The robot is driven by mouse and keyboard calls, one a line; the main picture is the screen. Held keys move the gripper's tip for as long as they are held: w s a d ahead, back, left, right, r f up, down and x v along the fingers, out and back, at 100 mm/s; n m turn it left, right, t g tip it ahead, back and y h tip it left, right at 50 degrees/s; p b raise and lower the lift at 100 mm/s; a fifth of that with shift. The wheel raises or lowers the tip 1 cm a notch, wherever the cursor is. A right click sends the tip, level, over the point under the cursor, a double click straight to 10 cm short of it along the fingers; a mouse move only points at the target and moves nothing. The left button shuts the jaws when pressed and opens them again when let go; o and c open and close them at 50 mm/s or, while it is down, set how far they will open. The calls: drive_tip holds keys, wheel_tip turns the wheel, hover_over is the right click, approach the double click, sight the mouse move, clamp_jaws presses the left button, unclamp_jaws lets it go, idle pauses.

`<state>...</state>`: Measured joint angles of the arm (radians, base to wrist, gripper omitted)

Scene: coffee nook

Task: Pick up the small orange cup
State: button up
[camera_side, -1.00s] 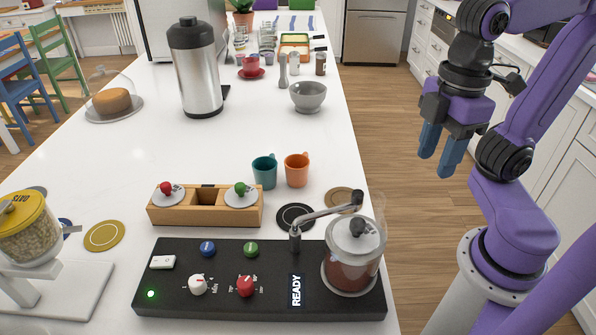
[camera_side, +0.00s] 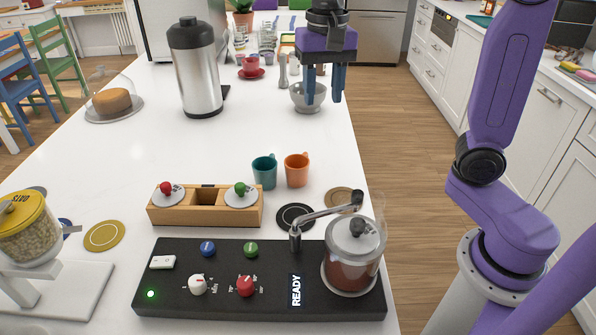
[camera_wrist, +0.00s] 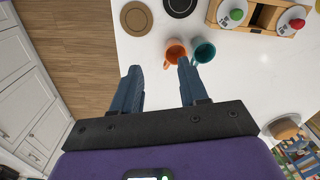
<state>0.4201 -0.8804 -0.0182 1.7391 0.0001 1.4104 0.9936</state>
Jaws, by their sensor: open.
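The small orange cup (camera_side: 297,170) stands upright on the white counter, just right of a teal cup (camera_side: 264,171). In the wrist view the orange cup (camera_wrist: 175,50) is at the upper middle, beyond the fingertips, with the teal cup (camera_wrist: 204,50) at its right. My gripper (camera_side: 324,101) is open and empty, in the air above the counter, farther back than the cups and over the grey bowl (camera_side: 308,107) as the side view shows it. In the wrist view my gripper (camera_wrist: 159,64) points towards the cups; the right finger partly overlaps the orange cup's lower edge.
A wooden holder (camera_side: 182,217) with red- and green-knobbed lids stands in front left of the cups. A crank-handled jar (camera_side: 352,267) stands on the black control panel (camera_side: 215,303). A dark round coaster (camera_side: 295,217) lies in front. A steel flask (camera_side: 197,75) stands back left. Counter behind the cups is clear.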

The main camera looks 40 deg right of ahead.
drive_tip(key=w+d+f+m, duration=0.2)
drive_tip(key=w+d+m, duration=0.5)
drive_tip(key=w+m, duration=0.3)
wheel_tip(320, 180, down, 22)
drive_tip(key=shift+f, duration=0.1)
clamp_jaws()
idle(0.6)
